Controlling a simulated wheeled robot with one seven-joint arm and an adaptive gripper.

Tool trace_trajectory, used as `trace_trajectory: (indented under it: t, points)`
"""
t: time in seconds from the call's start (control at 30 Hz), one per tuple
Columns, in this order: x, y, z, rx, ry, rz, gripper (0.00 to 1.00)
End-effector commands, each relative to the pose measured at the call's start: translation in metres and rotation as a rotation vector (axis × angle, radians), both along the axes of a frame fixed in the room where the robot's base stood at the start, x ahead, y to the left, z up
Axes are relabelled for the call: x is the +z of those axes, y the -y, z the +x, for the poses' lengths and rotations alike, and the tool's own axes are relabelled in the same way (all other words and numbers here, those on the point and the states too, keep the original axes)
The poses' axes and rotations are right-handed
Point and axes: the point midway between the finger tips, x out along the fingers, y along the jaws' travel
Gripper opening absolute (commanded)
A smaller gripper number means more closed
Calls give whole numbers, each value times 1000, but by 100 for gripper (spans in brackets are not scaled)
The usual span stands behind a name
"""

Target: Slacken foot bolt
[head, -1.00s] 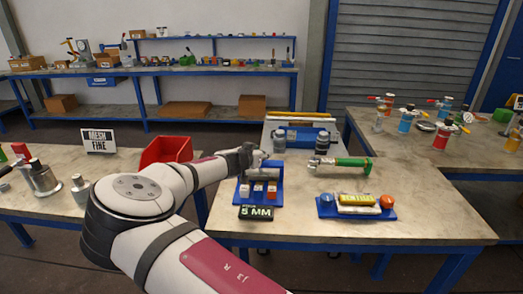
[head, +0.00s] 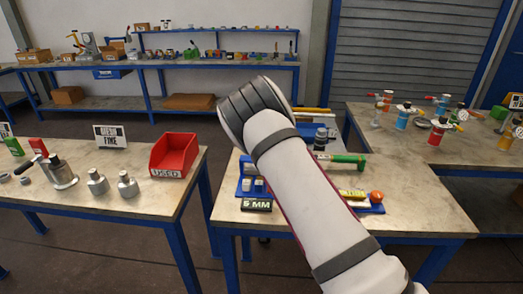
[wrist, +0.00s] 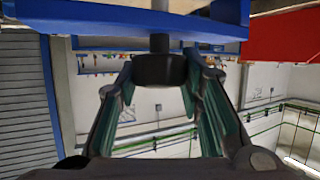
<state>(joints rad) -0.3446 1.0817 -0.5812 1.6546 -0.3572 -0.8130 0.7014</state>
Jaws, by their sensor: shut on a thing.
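In the wrist view a round black piece (wrist: 160,70) on a short grey stem joins a blue bar or plate (wrist: 120,18). My gripper (wrist: 158,72) has its two fingers at either side of the black piece, closed on it. I cannot tell for sure whether this piece is the foot bolt. In the head view my forearm covers the middle of the right-hand bench, and my gripper is hidden. A blue rack (head: 246,188) with pale cylinders stands left of my arm behind a "5 MM" sign (head: 256,204).
A red bin marked "USED" (head: 174,154) stands on the left bench, right of several metal flanged vessels (head: 60,172). A green-ended tool (head: 348,160), a yellow block and a red ball (head: 376,197) lie right of my arm. The red surface in the wrist view (wrist: 285,35) is close.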

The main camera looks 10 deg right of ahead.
Motion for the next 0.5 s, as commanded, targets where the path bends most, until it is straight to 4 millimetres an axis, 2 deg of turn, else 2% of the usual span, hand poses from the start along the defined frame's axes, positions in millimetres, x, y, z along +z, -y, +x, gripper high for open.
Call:
trace_trajectory:
  t: [0.03, 0.5]
  points:
    - [1, 5, 1, 30, 2, 3, 7]
    - [-4, 5, 4, 445, 2, -4, 7]
